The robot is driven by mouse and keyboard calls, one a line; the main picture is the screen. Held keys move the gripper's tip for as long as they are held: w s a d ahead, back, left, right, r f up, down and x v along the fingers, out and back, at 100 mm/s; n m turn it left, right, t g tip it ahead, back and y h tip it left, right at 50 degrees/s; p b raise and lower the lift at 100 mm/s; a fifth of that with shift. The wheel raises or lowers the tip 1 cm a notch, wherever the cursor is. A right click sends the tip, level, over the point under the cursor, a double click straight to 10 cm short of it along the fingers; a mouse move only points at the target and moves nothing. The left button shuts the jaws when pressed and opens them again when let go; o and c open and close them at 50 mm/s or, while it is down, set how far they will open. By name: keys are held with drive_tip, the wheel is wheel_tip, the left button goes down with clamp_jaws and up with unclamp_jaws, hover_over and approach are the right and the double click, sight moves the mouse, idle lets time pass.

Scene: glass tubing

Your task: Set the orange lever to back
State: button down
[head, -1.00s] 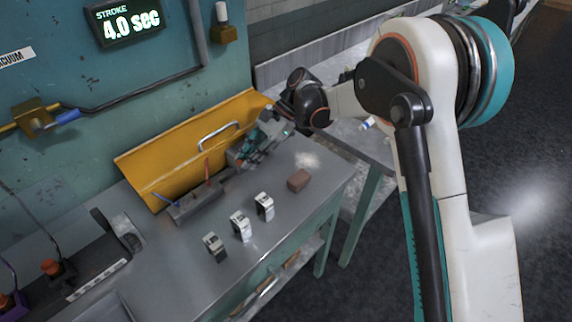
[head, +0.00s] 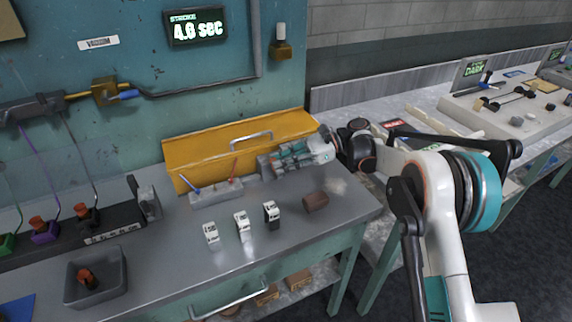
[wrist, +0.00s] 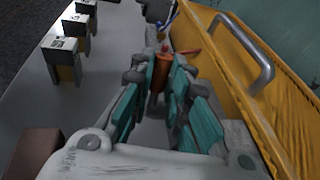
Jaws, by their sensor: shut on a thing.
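The orange lever (wrist: 159,73) shows in the wrist view as a short upright cylinder between the fingertips of my gripper (wrist: 160,82). The teal-padded fingers are closed around it. In the head view my gripper (head: 272,163) reaches in from the right, low over the bench beside the yellow case, and hides the orange lever there. A grey lever block (head: 217,193) lies just left of the fingertips, with a blue lever (head: 191,187) and a red lever (head: 233,168) on it. How far back the orange lever leans cannot be told.
The yellow case (head: 215,150) with a metal handle stands close behind my gripper. Several small white-and-black blocks (head: 242,224) and a brown block (head: 316,203) sit in front. A grey bin (head: 96,278) is at left.

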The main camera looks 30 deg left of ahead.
idle(0.3)
drive_tip(key=c, duration=1.8)
unclamp_jaws()
drive_tip(key=shift+w+d, duration=0.1)
drive_tip(key=v, duration=1.2)
